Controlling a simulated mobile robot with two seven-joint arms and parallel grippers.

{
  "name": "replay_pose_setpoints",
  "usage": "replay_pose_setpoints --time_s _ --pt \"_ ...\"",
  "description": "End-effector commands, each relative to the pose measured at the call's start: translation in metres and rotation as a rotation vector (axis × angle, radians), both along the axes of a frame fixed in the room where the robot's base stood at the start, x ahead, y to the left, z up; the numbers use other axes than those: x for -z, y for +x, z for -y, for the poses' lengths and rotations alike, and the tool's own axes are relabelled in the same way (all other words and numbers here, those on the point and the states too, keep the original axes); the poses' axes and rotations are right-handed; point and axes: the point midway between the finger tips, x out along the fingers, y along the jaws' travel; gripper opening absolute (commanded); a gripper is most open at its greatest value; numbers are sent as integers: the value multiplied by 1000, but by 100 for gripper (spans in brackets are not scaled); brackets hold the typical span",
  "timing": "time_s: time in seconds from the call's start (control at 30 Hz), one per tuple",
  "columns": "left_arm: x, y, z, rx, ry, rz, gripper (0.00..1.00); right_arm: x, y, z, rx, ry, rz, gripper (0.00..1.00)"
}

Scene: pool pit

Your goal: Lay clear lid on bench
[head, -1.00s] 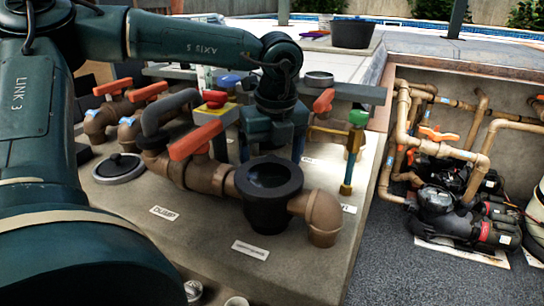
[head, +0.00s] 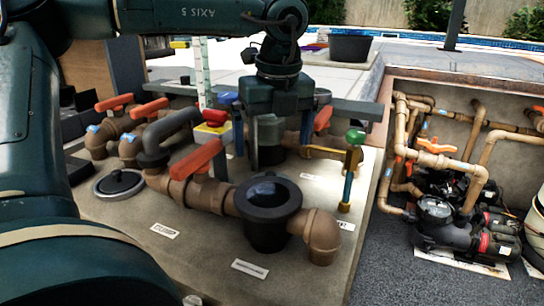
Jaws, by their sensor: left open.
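My left gripper (head: 278,146) is open and points down above and behind the pot, well right of the lid. A greyish upright shape shows between its fingers; I cannot tell whether it touches them. My right gripper is not in view.
Orange-handled valves (head: 197,160) and brown pipes crowd the bench's middle. A blue-and-brass upright fitting (head: 350,172) with a green top stands right of my gripper. A sunken pit with pumps (head: 440,220) lies at right. The bench front is mostly clear.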

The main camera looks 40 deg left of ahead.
Motion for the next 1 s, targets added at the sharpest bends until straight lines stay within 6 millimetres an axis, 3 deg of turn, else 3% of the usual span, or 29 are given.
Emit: replay_pose_setpoints --time_s 0.1,0.27,1.0 --pt "-21 -1 3 -1 1 2 100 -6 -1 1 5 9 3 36" --pt "-34 -2 5 1 0 1 100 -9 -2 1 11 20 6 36" --pt "-36 -3 5 1 -1 -1 100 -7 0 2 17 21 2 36"
